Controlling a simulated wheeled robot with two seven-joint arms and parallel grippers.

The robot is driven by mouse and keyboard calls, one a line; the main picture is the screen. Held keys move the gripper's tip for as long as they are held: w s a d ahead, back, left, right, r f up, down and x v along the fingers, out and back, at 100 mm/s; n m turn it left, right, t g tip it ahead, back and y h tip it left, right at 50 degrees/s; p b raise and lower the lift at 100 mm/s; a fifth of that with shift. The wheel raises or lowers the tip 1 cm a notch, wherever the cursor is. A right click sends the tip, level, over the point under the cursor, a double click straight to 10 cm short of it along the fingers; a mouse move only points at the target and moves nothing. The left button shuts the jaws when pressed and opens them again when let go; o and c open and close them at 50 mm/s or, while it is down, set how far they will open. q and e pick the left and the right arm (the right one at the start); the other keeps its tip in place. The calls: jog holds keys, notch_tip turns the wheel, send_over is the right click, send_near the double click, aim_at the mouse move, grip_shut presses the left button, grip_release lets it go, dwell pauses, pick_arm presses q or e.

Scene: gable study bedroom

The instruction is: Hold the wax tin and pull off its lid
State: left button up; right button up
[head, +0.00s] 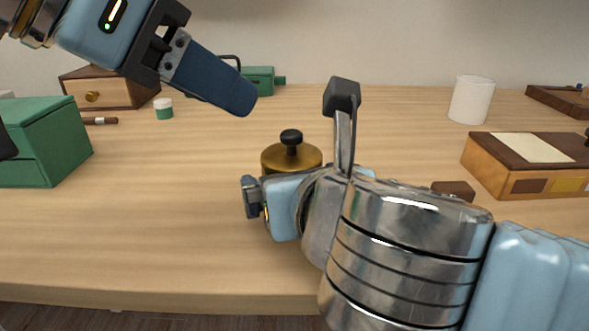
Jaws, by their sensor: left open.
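The wax tin shows as a round brass lid with a black knob (290,158) on the wooden desk, near the middle of the head view. Its lower part is hidden behind my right gripper (283,202). My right arm comes in from the right, and its hand is in front of the tin. Its fingertips are hidden, so I cannot tell whether they touch or hold the tin. My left gripper (238,98) is open at the upper left, pointing down to the right. It is above and left of the knob, apart from it. The lid appears on the tin.
A green box (50,142) and a wooden drawer box (108,88) stand left. A white-capped jar (164,108) and a green case (262,80) are behind. A white cup (471,99), a brown-topped box (532,162) and a small brown block (454,190) are right. The front left desk is clear.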

jog(key=shift+c, duration=0.3)
jog(key=c, duration=1.1)
jog(key=o, duration=1.2)
jog(key=shift+c, duration=0.2)
